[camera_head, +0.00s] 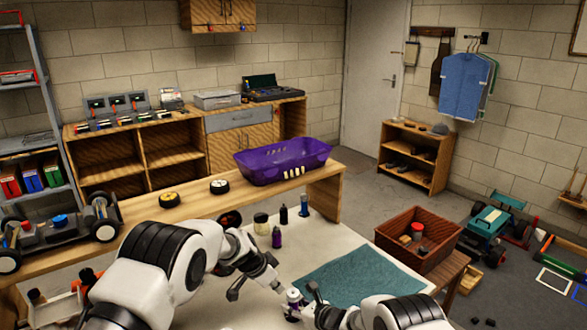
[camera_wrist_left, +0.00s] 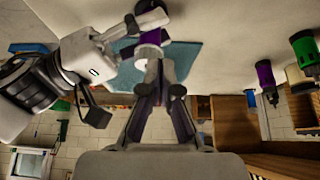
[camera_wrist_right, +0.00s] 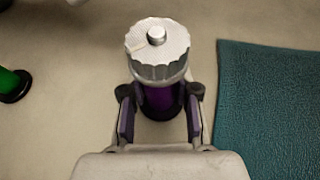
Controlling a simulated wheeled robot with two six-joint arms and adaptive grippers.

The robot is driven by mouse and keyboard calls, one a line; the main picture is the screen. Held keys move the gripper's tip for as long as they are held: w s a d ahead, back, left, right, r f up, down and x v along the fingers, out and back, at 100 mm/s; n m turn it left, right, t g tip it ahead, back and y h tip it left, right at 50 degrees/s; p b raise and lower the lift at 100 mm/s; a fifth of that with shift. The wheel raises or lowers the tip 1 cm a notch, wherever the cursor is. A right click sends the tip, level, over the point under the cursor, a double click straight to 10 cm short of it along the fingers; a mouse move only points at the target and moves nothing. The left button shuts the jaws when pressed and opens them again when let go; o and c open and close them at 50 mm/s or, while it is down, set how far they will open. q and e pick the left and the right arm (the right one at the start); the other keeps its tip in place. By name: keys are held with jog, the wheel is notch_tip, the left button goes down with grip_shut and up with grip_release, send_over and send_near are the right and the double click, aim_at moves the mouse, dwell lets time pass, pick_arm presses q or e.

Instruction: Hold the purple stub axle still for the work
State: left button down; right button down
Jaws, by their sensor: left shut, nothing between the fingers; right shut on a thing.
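The purple stub axle (camera_wrist_right: 160,98) stands upright between the fingers of my right gripper (camera_wrist_right: 160,110). A silver ribbed round piece (camera_wrist_right: 158,50) with a small central stud covers its top. My right gripper is shut on the axle, its purple pads at either side. In the head view the axle (camera_head: 293,296) shows small above the pale worktop. My left gripper (camera_wrist_left: 160,70) is shut and empty, its tips close to the axle (camera_wrist_left: 153,38) in the left wrist view. I cannot tell whether they touch it.
A teal mat (camera_head: 345,273) lies right of the axle on the pale worktop (camera_head: 350,225). A purple bottle (camera_head: 277,237) and other small bottles stand behind. A brown crate (camera_head: 440,262) is at the right. A purple basket (camera_head: 265,168) is on the wooden bench.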

aim_at(293, 295)
pick_arm(q)
notch_tip(293, 295, up, 3)
jog(key=shift+r, duration=0.1)
pick_arm(e)
jog(key=shift+d, duration=0.1)
pick_arm(q)
notch_tip(293, 295, down, 6)
jog(key=s+d, duration=0.2)
dwell(0.6)
jog(key=shift+d, duration=0.1)
dwell(0.6)
